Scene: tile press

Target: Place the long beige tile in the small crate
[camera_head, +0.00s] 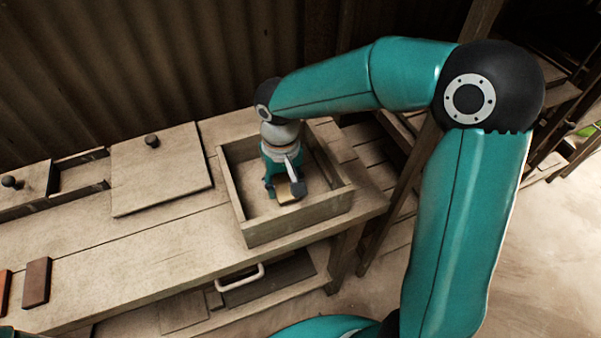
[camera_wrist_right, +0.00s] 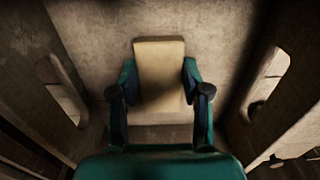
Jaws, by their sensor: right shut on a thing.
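The long beige tile (camera_wrist_right: 160,75) is between the fingers of my right gripper (camera_wrist_right: 160,97) in the right wrist view, with a finger against each long side. In the head view my right gripper (camera_head: 285,190) points down inside the small wooden crate (camera_head: 290,229), and a bit of the tile (camera_head: 287,195) shows below the fingers. The crate's walls show on both sides in the wrist view. I cannot tell whether the tile touches the crate floor. My left gripper is out of view.
The crate stands at the right end of a wooden bench (camera_head: 150,250). A square lid with a dark knob (camera_head: 160,170) lies left of it. A brown tile (camera_head: 37,282) and part of a reddish one lie at the bench's left. A shelf with a handled box (camera_head: 240,278) is below.

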